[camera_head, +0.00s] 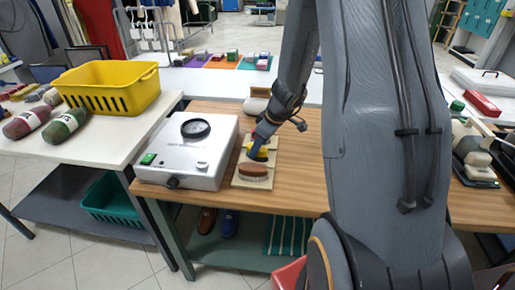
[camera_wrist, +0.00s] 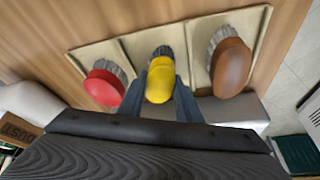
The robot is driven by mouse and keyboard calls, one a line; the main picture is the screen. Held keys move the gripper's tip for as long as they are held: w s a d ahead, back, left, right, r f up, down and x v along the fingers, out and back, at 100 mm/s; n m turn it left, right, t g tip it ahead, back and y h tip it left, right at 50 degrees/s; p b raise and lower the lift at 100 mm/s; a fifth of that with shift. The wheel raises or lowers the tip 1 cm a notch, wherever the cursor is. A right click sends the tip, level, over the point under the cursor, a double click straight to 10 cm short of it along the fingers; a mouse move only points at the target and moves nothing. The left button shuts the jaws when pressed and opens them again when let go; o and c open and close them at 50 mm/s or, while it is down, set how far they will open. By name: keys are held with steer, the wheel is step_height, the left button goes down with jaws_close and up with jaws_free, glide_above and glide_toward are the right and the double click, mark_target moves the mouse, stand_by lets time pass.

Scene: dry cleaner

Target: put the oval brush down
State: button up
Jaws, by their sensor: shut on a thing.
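My gripper (camera_wrist: 155,92) is shut on the yellow oval brush (camera_wrist: 160,80), with one finger on each side of its back. In the head view, the yellow brush (camera_head: 263,154) is partly hidden by my gripper (camera_head: 260,145). Its grey bristles point to the middle section of a pale three-part tray (camera_wrist: 258,22). I cannot tell whether they touch the tray. A red brush (camera_wrist: 103,88) lies in the section to the left in the wrist view, and a brown brush (camera_wrist: 231,68) in the one to the right. The brown brush (camera_head: 254,172) is nearest in the head view.
The tray lies on a wooden table (camera_head: 300,180). A white-and-grey machine with a dial (camera_head: 187,150) stands close to its left. Bare wood shows to the tray's right. A yellow basket (camera_head: 108,86) stands on the left table.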

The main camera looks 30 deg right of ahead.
steer(key=o, duration=1.1)
steer(key=shift+r, duration=0.1)
steer(key=shift+r+p, duration=0.2)
steer(key=shift+p, duration=0.2)
steer(key=b+v, duration=0.2)
steer(key=v, duration=1)
steer(key=s+a+m, duration=0.1)
steer(key=s+a, duration=0.1)
steer(key=s+a+f+g, duration=0.1)
steer(key=s+a, duration=0.1)
steer(key=a, duration=0.1)
steer(key=s+a+m, duration=0.1)
steer(key=s+a, duration=0.1)
steer(key=a, duration=0.1)
steer(key=shift+s+f+m+g+h, duration=0.1)
steer(key=shift+f+m+g+h, duration=0.2)
steer(key=shift+g+h, duration=0.1)
steer(key=s+a+f+m+g+h, duration=0.1)
steer(key=s+a+m, duration=0.3)
steer(key=s, duration=0.5)
steer(key=shift+s+a+f+h, duration=0.2)
steer(key=shift+s+a+h, duration=0.2)
steer(key=shift+a, duration=0.8)
